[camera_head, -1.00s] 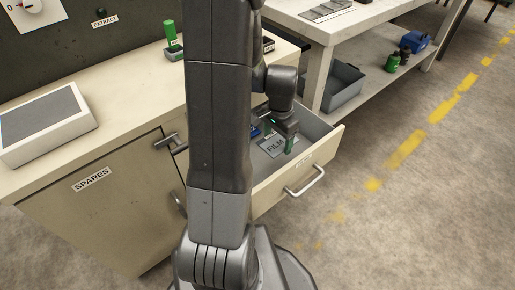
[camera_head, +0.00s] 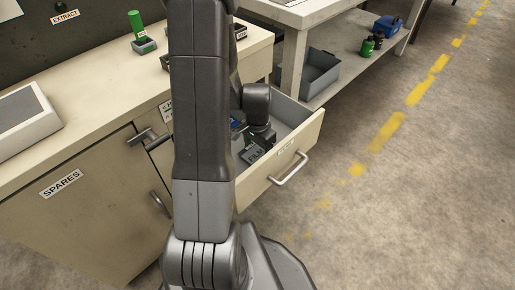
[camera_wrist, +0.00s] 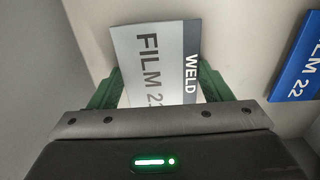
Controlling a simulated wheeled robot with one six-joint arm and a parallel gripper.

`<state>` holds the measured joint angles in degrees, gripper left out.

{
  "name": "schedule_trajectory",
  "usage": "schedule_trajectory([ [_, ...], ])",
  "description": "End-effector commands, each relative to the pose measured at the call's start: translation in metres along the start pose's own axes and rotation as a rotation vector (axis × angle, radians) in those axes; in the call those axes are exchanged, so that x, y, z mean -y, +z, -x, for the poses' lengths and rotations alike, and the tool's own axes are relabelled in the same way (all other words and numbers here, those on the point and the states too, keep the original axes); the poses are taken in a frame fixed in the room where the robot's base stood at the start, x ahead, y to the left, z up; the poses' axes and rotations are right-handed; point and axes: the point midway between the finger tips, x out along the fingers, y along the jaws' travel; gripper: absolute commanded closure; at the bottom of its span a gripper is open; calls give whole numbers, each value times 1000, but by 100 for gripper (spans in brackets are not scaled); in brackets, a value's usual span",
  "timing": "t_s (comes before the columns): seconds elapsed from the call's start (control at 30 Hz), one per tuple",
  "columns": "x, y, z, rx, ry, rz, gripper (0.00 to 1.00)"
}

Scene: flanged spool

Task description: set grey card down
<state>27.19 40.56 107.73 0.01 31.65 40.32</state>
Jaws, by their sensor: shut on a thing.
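The grey card (camera_wrist: 157,60), lettered FILM and WELD, is in my gripper (camera_wrist: 165,90) in the wrist view. The green fingers stand at its two sides and are shut on it. In the head view my gripper (camera_head: 252,150) is down inside the open drawer (camera_head: 281,169). The arm hides much of the drawer there, and only part of the card shows. A pale surface lies beyond the card in the wrist view; I cannot tell whether the card touches it.
A blue FILM 22 card (camera_wrist: 298,65) lies to the right of the grey card. The drawer's front and side walls surround the gripper. A cabinet marked SPARES (camera_head: 75,205) stands left. A shelf with a grey bin (camera_head: 318,75) stands behind. The floor to the right is clear.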

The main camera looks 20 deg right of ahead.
Motion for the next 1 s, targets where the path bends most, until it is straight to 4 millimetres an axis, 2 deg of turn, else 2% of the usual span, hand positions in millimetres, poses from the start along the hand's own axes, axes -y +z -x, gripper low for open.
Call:
schedule_trajectory([
  [0.1, 0, 0, -4, 0, 0, 0, 51],
  [0.13, 0, 0, -4, 0, 0, 0, 24],
  [0.23, 0, 0, -3, 1, 0, 0, 6],
  [0.53, 0, 0, -3, 1, 0, 0, 6],
  [0.67, 0, 0, 5, -1, -1, 0, 6],
  [0.77, 0, 0, 21, -2, -2, 0, 6],
  [1.0, 1, -1, 76, -4, -3, 0, 6],
])
